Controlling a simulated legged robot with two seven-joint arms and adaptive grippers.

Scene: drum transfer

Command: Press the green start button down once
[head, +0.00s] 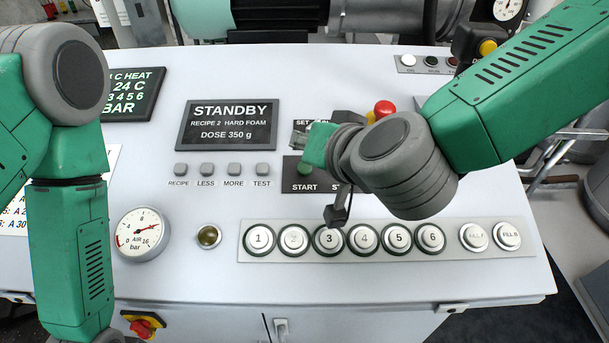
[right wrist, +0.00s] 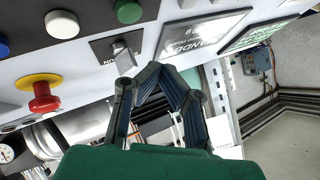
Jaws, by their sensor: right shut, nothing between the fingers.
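The green start button (head: 305,168) sits on a dark plate marked START, left of my right wrist in the head view. In the right wrist view the green button (right wrist: 128,10) is near the top edge, apart from the fingers. My right gripper (head: 299,138) is shut and empty, just above the button in the head view, partly hidden by its own wrist. In the right wrist view its fingertips (right wrist: 160,73) meet beside the selector switch (right wrist: 123,56). Whether they touch anything is unclear. My left arm hangs at the left; its gripper is out of view.
A red emergency stop (head: 384,108) stands close behind my right wrist; it also shows in the right wrist view (right wrist: 43,98). The STANDBY display (head: 228,124) and small grey buttons lie left. A row of numbered buttons (head: 329,239) lies in front. A white button (right wrist: 62,23) neighbours the green one.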

